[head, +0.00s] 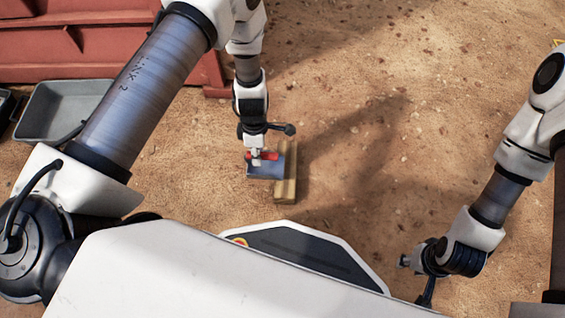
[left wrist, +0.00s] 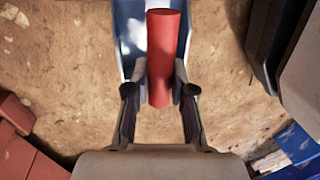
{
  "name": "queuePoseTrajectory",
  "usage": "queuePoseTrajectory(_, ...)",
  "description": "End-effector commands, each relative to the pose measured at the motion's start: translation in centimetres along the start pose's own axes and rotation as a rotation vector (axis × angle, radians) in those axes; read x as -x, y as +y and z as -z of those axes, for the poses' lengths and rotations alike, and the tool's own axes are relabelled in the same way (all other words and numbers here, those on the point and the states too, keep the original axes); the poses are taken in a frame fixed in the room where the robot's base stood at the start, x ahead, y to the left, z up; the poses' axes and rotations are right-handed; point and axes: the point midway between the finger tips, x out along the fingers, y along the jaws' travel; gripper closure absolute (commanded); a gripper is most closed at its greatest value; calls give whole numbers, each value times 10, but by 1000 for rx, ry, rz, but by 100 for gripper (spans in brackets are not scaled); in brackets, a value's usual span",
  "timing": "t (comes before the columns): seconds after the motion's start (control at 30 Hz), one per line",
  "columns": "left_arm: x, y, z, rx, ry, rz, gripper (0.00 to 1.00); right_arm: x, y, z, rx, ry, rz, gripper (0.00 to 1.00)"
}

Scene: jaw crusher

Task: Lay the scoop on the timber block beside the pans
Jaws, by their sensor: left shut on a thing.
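The scoop has a blue body (head: 264,171) and a red handle (head: 268,156). My left gripper (head: 257,157) is shut on the handle. In the left wrist view the red handle (left wrist: 163,50) stands between the fingers (left wrist: 161,92), with the blue body (left wrist: 128,32) behind it. The timber block (head: 287,185) is a yellowish-brown bar on the ground, just right of the scoop. The scoop overlaps its left side in the picture; I cannot tell whether they touch. A grey pan (head: 62,108) lies at the left. My right gripper (head: 408,262) hangs low at the right; its jaw state is unclear.
A red metal structure (head: 110,45) stands behind the pan at the upper left. A dark object (head: 8,108) is at the far left edge. The sandy ground right of the timber block is open. In the left wrist view, red blocks (left wrist: 22,140) show at the lower left.

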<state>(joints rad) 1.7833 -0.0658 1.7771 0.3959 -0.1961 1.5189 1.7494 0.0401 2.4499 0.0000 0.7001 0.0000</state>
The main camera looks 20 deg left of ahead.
Motion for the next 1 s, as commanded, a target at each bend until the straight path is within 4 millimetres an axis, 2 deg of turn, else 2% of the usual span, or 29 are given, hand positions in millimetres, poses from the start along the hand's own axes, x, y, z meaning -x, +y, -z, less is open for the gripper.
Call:
queuePoseTrajectory(0.03,-7,7,-16,-8,1,-5,100,-14,0,0,0,0,0,60)
queuePoseTrajectory(0.1,-7,12,-34,-7,0,-5,100,-21,0,0,-1,1,0,60)
queuePoseTrajectory(0.37,-5,22,-70,-3,0,-3,100,-35,1,2,-4,4,0,60)
queuePoseTrajectory(0.43,-25,25,-70,0,0,2,100,-51,1,2,-6,6,-1,60)
queuePoseTrajectory(0.53,-40,28,-69,-1,0,1,100,-62,1,3,-9,7,-1,60)
queuePoseTrajectory(0.73,-36,27,-69,-1,0,0,100,-58,1,3,-10,8,-1,60)
queuePoseTrajectory(0.9,-41,28,-69,-1,0,0,100,-61,2,3,-10,8,-1,60)
queuePoseTrajectory(0.93,-40,28,-69,-1,0,0,66,-60,2,3,-10,8,-1,60)
queuePoseTrajectory(0.97,-40,28,-69,-1,0,0,56,-60,2,3,-10,7,-1,60)
queuePoseTrajectory(1.0,-40,28,-69,-1,0,0,52,-60,2,3,-10,8,-1,60)
